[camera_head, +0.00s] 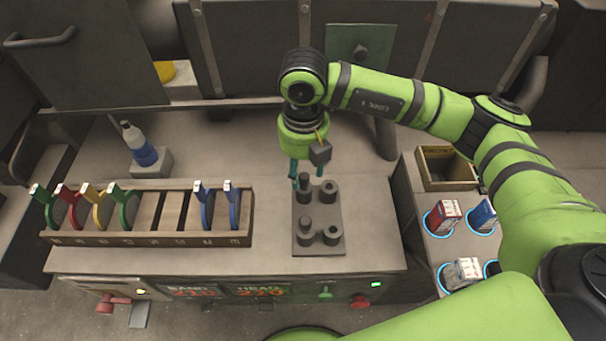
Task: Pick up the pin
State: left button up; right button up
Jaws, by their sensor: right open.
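A dark grey fixture plate (318,246) lies on the grey workbench with several short round posts on it. A slim dark pin (304,181) appears to stand up from the far left post. The near left post also seems to have something upright in it. My right gripper (306,171) points down just above the far left post, its teal fingers apart on either side of the pin's top. Whether a finger touches the pin cannot be told. My left gripper is not in view.
A wooden rack (150,239) with coloured discs stands to the left. Behind it is a blue and white bottle (140,148). At right, a side table holds an open box (446,168) and small cartons (443,217). Bench space between rack and plate is clear.

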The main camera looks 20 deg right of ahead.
aim_at(304, 176)
notch_tip(304, 176, down, 4)
jog(key=shift+w+d+f+p, duration=0.1)
jog(key=shift+p, duration=0.5)
grip_shut()
